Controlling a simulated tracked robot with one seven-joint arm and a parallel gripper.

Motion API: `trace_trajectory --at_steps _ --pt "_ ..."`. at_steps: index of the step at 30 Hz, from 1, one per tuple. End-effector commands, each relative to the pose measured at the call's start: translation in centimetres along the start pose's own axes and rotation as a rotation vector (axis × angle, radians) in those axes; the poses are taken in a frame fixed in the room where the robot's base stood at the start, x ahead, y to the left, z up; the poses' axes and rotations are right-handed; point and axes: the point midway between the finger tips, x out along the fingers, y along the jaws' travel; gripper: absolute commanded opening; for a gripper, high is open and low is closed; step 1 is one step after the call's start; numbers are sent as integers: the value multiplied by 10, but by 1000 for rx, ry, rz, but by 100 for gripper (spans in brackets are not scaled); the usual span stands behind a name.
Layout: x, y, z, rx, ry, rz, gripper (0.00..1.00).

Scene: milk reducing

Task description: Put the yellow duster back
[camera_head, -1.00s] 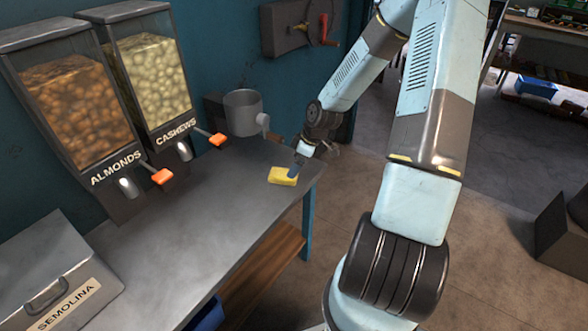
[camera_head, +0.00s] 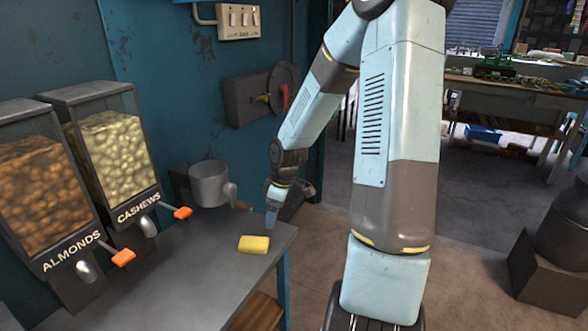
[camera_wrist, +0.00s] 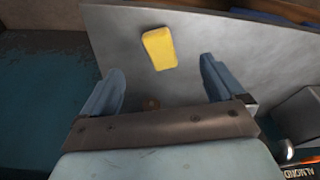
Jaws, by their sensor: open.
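The yellow duster (camera_head: 254,244) lies flat on the grey worktop (camera_head: 190,290), close to its right-hand edge. In the wrist view the duster (camera_wrist: 159,48) shows beyond the fingertips, between the lines of the two fingers and apart from them. My gripper (camera_wrist: 158,78) is open, with nothing between its fingers. In the head view my gripper (camera_head: 272,222) points down near the worktop's far right corner, just behind and to the right of the duster. Its fingers are partly hidden there by the angle.
A grey metal pot (camera_head: 209,185) with a wooden handle stands behind the duster, close to my gripper. Dispensers of almonds (camera_head: 40,190) and cashews (camera_head: 115,155) with orange levers stand at the left. The worktop left of the duster is clear.

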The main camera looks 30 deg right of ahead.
Motion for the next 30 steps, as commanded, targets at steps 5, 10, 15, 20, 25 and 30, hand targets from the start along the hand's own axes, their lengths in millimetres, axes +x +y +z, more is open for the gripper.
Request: trace_trajectory --at_steps 5,10,15,20,25,30 --pt "-40 -13 -1 79 -80 70 95" --pt "-81 -29 -2 174 -123 141 95" --pt "-122 -48 -4 274 -134 214 95" --pt "-162 -71 -4 373 -116 276 95" --pt "-201 -99 -2 481 -68 329 95" --pt "-238 -130 3 591 5 358 95"
